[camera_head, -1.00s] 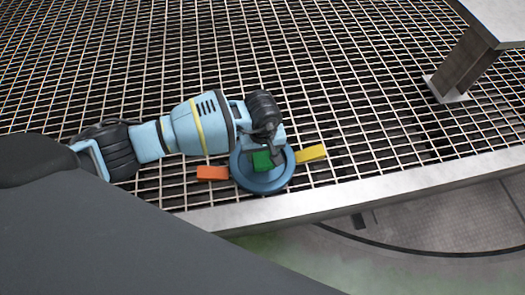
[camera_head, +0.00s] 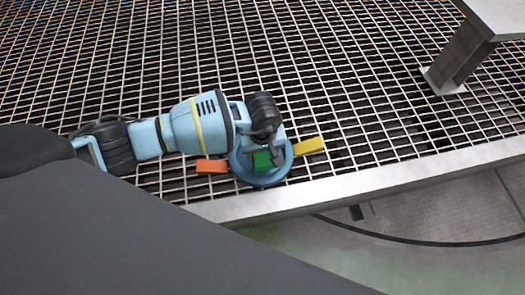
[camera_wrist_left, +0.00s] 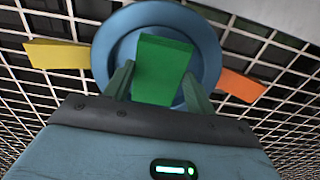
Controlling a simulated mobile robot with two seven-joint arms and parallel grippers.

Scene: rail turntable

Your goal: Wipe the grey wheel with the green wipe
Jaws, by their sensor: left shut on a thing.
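The wheel (camera_head: 262,181) lies flat on the metal grating and looks blue rather than grey, with a raised rim. The green wipe (camera_head: 262,160) is a small green block over the wheel's middle. My left gripper (camera_head: 265,154) is shut on it, reaching in from the left. The left wrist view shows the wipe (camera_wrist_left: 163,68) between both fingers of the gripper (camera_wrist_left: 158,82), with the wheel (camera_wrist_left: 208,45) behind it. I cannot tell whether the wipe touches the wheel. My right gripper is not in view.
An orange block (camera_head: 211,166) lies just left of the wheel and a yellow block (camera_head: 308,146) just right of it. A metal edge beam (camera_head: 370,183) borders the grating in front. A post (camera_head: 460,60) stands at the upper right. The grating behind is clear.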

